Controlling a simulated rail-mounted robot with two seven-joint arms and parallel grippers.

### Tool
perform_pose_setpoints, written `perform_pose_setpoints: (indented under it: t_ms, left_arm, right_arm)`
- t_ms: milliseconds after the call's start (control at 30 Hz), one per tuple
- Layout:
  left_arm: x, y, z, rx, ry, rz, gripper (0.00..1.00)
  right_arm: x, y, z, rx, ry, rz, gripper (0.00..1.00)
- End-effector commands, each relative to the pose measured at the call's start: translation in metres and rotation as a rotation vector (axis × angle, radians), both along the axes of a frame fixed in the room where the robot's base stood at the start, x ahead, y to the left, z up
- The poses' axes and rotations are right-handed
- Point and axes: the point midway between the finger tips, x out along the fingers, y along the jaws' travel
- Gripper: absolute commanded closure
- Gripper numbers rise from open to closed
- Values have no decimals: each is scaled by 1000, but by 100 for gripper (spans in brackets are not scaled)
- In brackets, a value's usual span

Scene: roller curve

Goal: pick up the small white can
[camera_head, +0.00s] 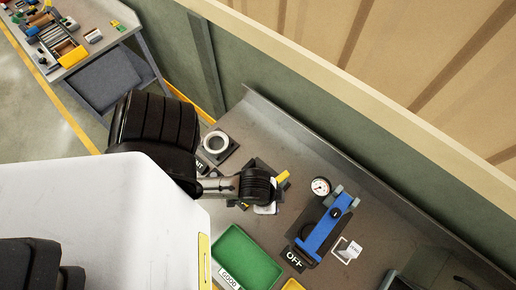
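I cannot clearly make out the small white can. A small white item with dark marks (354,250) stands at a white-edged square on the right of the bench, and it may be the can. Another white shape (266,209) shows partly from under the dark end of my arm, mostly hidden. My arm comes in from the left with black ribbed joints and a silver link, and it ends over the middle of the bench. Its fingers cannot be told apart there. No second gripper shows.
A grey bench (385,225) holds a green tray (248,258) labelled GOOD, a blue device (328,226) near an OFF label, a round gauge (320,186) and a white ring (216,142) on a dark base. A wall runs behind. A cluttered table (93,48) stands top left.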

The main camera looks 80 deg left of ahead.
Motion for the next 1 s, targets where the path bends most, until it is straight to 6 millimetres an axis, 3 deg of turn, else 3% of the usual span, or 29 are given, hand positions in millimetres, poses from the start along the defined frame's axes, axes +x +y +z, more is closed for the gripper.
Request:
perform_pose_setpoints:
  t_ms: [133,767,1000]
  left_arm:
    - [0,1,0,4,0,-2,57]
    - [0,3,0,12,0,-8,57]
    - [0,1,0,3,1,-2,57]
  right_arm:
    - [0,0,0,0,0,0,60]
    - [0,0,0,0,0,0,0]
    - [3,0,1,-4,-13,2,0]
